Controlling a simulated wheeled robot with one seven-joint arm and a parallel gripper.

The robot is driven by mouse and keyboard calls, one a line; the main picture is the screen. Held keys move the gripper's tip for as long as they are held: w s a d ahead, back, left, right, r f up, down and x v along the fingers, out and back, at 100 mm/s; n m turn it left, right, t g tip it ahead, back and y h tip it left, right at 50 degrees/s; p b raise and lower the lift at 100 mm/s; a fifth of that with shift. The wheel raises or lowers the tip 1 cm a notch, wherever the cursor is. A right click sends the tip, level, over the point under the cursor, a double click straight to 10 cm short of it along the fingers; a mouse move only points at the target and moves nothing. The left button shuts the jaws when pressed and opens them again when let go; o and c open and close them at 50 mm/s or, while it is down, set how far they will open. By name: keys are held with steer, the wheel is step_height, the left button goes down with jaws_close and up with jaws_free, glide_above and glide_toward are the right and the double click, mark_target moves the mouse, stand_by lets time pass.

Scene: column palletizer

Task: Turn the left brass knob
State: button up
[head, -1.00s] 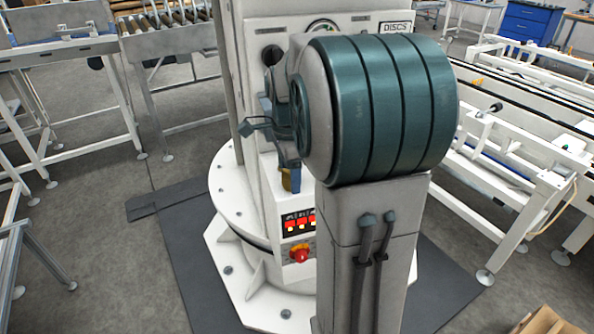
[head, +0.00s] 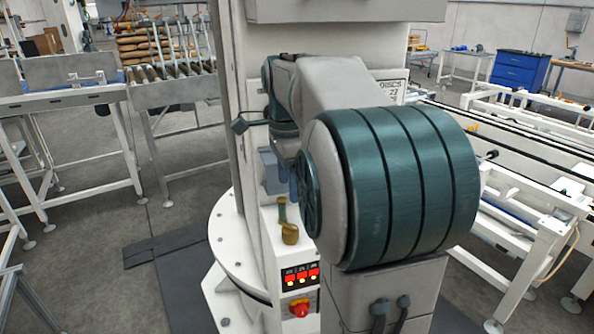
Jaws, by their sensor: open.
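A brass knob (head: 290,233) with a brass stem above it sticks out from the white column's front panel, above the lit red buttons. It shows just left of my large teal arm joint. No second brass knob is visible; my arm covers the panel's right part. My gripper (head: 279,177) is only partly visible, blue-grey, in front of the panel and above the knob. It is open and appears apart from the knob. My arm hides much of its far side, so its exact distance from the panel cannot be told.
Lit red buttons (head: 301,278) and a red-and-yellow stop button (head: 299,308) sit below the knob. A roller conveyor (head: 172,78) stands at the back left and a white conveyor frame (head: 520,215) at the right. Grey floor at the left is open.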

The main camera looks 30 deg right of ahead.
steer(key=shift+r, duration=0.75)
